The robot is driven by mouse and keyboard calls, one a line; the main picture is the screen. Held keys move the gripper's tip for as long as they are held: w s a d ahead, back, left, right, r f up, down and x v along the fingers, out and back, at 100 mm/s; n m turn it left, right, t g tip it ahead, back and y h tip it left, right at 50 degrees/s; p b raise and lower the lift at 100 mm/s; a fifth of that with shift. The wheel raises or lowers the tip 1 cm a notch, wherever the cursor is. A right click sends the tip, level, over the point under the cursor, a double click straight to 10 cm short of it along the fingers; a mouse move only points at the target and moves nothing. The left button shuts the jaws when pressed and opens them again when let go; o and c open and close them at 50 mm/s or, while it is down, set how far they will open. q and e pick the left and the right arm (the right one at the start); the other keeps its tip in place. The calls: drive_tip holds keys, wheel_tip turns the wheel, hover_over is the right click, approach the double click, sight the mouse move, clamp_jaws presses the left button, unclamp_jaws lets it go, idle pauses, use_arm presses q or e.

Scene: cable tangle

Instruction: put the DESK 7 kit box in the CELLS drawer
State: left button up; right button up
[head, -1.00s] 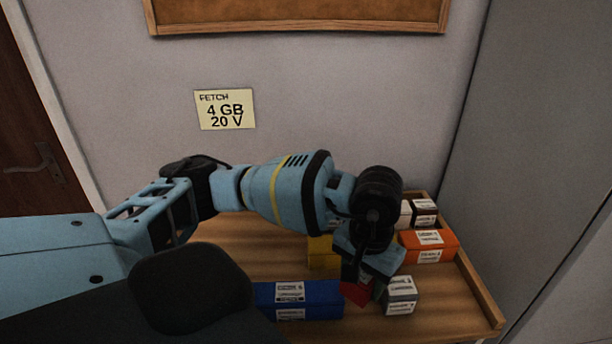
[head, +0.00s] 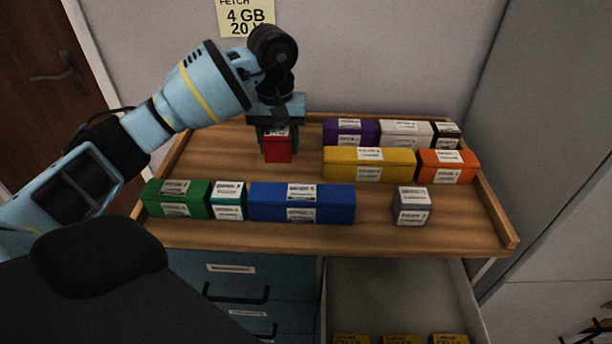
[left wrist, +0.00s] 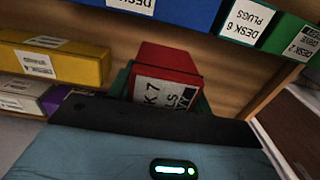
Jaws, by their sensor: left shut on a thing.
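The red kit box (head: 278,148) hangs under my left gripper (head: 276,128) above the back left of the desktop. In the left wrist view the red box (left wrist: 168,72) sits between the fingers, its partly hidden label ending in "K 7". My left gripper is shut on it. An open drawer (head: 395,285) shows below the desktop's front edge at right, with several yellow items at its near end. I see no readable name on it. My right gripper is not in view.
The wooden desktop (head: 220,150) has raised side edges. Green (head: 176,200), teal (head: 229,200), blue (head: 302,203) and grey (head: 411,206) boxes line its front. Yellow (head: 369,163), orange (head: 447,166), purple (head: 350,132) and white (head: 404,134) boxes stand behind. Closed drawers (head: 240,275) are left of the open one.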

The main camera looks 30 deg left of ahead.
sight(281, 178)
use_arm(q)
drive_tip(key=shift+a, duration=0.1)
drive_tip(key=shift+f, duration=4.95)
drive_tip(key=shift+f, duration=0.15)
drive_tip(key=o, duration=1.2)
drive_tip(key=shift+c, duration=0.2)
drive_tip(key=shift+o, duration=0.3)
wheel_tip(281, 178, up, 12)
drive_tip(key=shift+r, duration=0.1)
